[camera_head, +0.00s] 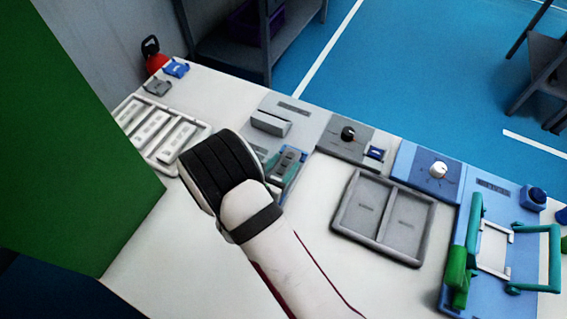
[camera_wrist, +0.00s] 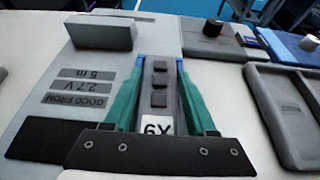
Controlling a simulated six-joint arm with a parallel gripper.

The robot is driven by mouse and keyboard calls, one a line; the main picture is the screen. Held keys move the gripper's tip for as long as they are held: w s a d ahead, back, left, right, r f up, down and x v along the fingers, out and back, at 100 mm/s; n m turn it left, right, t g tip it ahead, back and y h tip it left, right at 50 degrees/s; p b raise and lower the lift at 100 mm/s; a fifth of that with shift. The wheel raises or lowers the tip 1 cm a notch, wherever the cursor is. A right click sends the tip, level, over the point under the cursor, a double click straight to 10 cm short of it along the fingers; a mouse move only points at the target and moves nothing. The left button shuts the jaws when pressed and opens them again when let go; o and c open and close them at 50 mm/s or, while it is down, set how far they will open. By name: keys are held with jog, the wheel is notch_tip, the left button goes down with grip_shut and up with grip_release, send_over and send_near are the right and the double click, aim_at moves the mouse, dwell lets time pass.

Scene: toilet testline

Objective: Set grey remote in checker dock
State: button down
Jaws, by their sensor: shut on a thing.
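A grey remote with dark buttons and a white label reading like "6X" (camera_wrist: 158,110) is between the teal fingers of my gripper (camera_wrist: 160,64). The gripper is shut on the remote's sides. The head view also shows the remote (camera_head: 289,158) between the fingers, just beyond my dark wrist. The grey checker panel (camera_wrist: 60,122) lies under and around the gripper, with printed lines "GOOD FROM", "2.7 V" and "5 m". A raised grey block (camera_wrist: 102,33) stands at its far end, beyond the remote. My gripper hides the dock's seat, so I cannot tell whether the remote touches it.
A grey two-compartment tray (camera_head: 338,226) lies empty to the right. A light tray (camera_head: 201,132) with several pale pieces is at left. Knob panels (camera_head: 348,133) and a blue station (camera_head: 495,272) with green handles stand right. A green panel (camera_head: 60,150) blocks the left foreground.

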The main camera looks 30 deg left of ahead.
jog(key=shift+f, duration=0.1)
jog(key=shift+c, duration=1)
grip_release()
